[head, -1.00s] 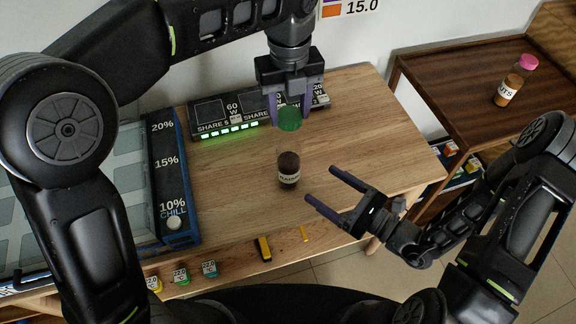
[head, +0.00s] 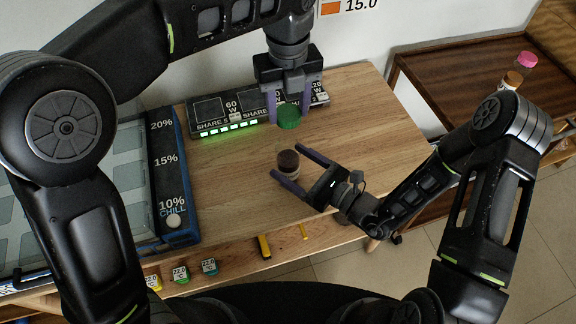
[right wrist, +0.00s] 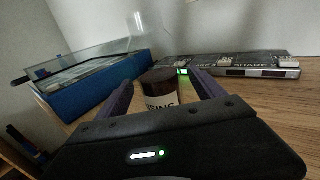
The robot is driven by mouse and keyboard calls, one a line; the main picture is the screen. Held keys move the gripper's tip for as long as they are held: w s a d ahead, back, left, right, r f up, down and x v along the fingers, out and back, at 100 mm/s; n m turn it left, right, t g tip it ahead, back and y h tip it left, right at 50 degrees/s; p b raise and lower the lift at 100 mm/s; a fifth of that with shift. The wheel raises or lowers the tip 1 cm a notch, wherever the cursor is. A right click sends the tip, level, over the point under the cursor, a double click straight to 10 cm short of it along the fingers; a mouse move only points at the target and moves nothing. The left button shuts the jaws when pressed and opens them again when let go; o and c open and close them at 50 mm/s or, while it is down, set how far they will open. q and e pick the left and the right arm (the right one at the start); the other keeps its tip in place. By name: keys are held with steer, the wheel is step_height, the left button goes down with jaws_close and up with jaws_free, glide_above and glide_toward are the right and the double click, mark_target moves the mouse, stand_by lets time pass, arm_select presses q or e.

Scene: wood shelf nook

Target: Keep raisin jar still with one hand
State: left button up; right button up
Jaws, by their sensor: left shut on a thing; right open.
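The raisin jar (head: 287,171) stands upright on the wooden tabletop, with dark contents and a pale label. It also shows in the right wrist view (right wrist: 160,92), between the two purple fingers. My right gripper (head: 290,163) is open, with a finger on either side of the jar's lower part; I cannot tell whether either finger touches it. My left gripper (head: 290,108) points down from above and is shut on the green lid (head: 289,118). Wood shows between the lid and the dark contents, and I cannot tell whether clear glass joins them.
A dark power strip (head: 225,122) with green lights lies behind the jar. A blue-edged chiller case (head: 170,190) stands at the left. Tabletop right of the jar is clear.

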steer(key=shift+x, duration=1.05)
steer(key=shift+c, duration=0.6)
jaws_close()
